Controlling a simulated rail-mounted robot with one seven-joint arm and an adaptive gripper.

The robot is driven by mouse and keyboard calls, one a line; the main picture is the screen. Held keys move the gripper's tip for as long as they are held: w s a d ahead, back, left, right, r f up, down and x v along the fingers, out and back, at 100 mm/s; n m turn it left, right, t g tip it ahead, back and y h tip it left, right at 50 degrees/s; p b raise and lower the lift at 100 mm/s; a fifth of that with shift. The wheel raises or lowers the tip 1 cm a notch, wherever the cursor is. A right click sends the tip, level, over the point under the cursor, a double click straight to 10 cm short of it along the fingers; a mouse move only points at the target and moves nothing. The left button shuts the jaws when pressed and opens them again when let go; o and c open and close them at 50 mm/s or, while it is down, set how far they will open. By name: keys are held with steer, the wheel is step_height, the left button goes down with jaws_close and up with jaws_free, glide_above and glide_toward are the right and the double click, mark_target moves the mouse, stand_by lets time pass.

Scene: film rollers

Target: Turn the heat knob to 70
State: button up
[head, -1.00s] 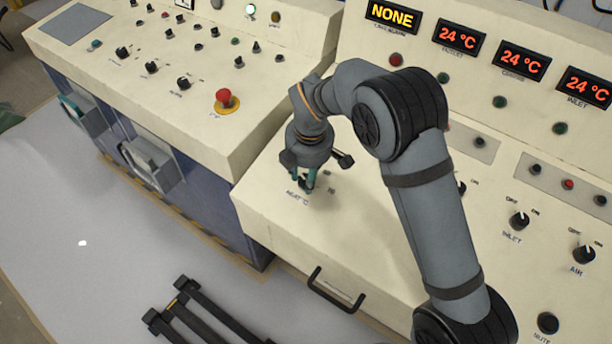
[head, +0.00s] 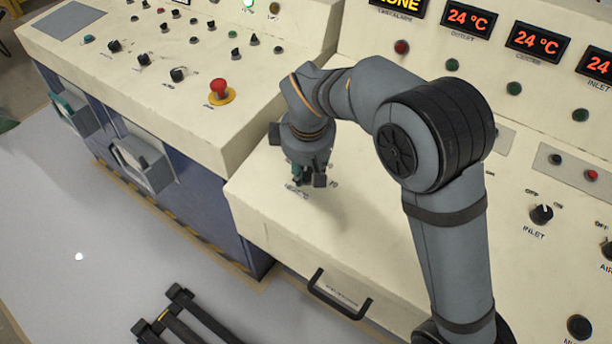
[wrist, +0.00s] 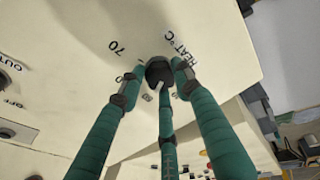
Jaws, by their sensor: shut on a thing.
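The heat knob (wrist: 157,70) is a dark round knob in the wrist view, beside the printed "HEAT °C" label. A light pointer mark shows on its lower edge, on the side toward the middle finger. The printed "70" (wrist: 117,47) is to its upper left in that view. My gripper (wrist: 160,80) has its green fingers closed around the knob, with tips touching or very near its sides. In the head view my gripper (head: 308,180) points down at the front left of the right-hand console, and the knob is hidden behind the fingers.
The cream console (head: 275,215) around the knob is clear. An inlet knob (head: 541,214) stands to the right. A red emergency button (head: 219,88) is on the left console. A black drawer handle (head: 340,295) is on the front. Displays read 24 °C.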

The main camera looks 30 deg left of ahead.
steer(key=m+b, duration=0.1)
steer(key=m, duration=0.1)
steer(key=m+b, duration=0.2)
steer(key=f+m+b, duration=0.1)
steer(key=shift+s+d+m+t, duration=0.15)
steer(key=shift+s+m+t, duration=0.05)
steer(key=shift+m+t, duration=0.2)
steer(key=m+b, duration=0.1)
steer(key=m, duration=0.1)
steer(key=m+h+b, duration=0.1)
steer(key=m, duration=0.1)
steer(key=shift+s+r+m+t+b, duration=0.1)
steer(key=shift+s+m+t+b, duration=0.05)
steer(key=shift+m+t+b, duration=0.2)
steer(key=m, duration=0.1)
steer(key=m+b, duration=0.1)
steer(key=m, duration=0.2)
steer(key=shift+s+a+m+h, duration=0.1)
steer(key=shift+a+m+h, duration=0.15)
steer(key=shift+h, duration=0.05)
steer(key=m+h, duration=0.1)
steer(key=m, duration=0.4)
steer(key=shift+a+r, duration=0.15)
steer(key=shift+m, duration=0.3)
steer(key=o, duration=1)
steer(key=shift+a, duration=0.1)
steer(key=shift+o, duration=0.6)
steer(key=shift+r, duration=0.1)
